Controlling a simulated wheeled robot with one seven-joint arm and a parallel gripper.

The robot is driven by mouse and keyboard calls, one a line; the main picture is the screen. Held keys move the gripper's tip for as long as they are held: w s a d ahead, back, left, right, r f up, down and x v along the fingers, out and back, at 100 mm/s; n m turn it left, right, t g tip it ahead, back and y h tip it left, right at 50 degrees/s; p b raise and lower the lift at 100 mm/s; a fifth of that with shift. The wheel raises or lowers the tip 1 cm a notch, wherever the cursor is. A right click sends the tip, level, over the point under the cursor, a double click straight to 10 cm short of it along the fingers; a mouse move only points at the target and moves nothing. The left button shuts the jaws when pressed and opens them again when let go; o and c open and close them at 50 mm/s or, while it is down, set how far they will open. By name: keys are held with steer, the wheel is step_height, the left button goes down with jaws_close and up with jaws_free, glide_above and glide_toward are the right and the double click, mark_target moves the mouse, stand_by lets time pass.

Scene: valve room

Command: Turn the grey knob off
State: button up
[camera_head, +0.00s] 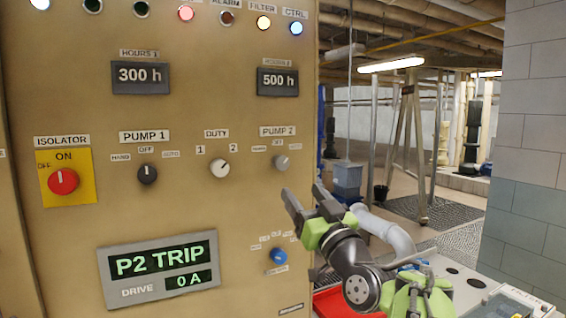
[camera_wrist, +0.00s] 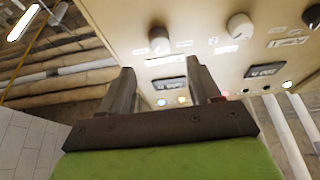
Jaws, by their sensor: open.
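The grey knob (camera_head: 282,162) sits under the PUMP 2 label at the right side of the tan panel (camera_head: 210,120). Small labels lie to its left, above and right; its pointer seems turned toward the right, but it is too small to be sure. In the wrist view the grey knob (camera_wrist: 158,42) shows upside down, beyond and between the fingertips. My gripper (camera_head: 305,198) is open and empty, below and right of the knob, not touching it. It also shows in the wrist view (camera_wrist: 161,78).
A white DUTY knob (camera_head: 219,168), a black PUMP 1 knob (camera_head: 147,174) and a red ISOLATOR switch (camera_head: 63,181) are to the left. A blue knob (camera_head: 278,256) sits below. A display (camera_head: 160,268) reads P2 TRIP. A grey console (camera_head: 500,295) stands right.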

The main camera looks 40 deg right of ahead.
mark_target(283, 167)
steer(key=p+x, duration=0.4)
steer(key=x, duration=0.5)
steer(key=shift+w+d+r, duration=0.1)
steer(key=shift+w+r, duration=0.05)
steer(key=shift+w, duration=0.05)
steer(key=shift+w+d, duration=0.15)
steer(key=shift+w, duration=0.2)
steer(key=c, duration=1)
steer(key=shift+b, duration=0.3)
steer(key=shift+c, duration=0.2)
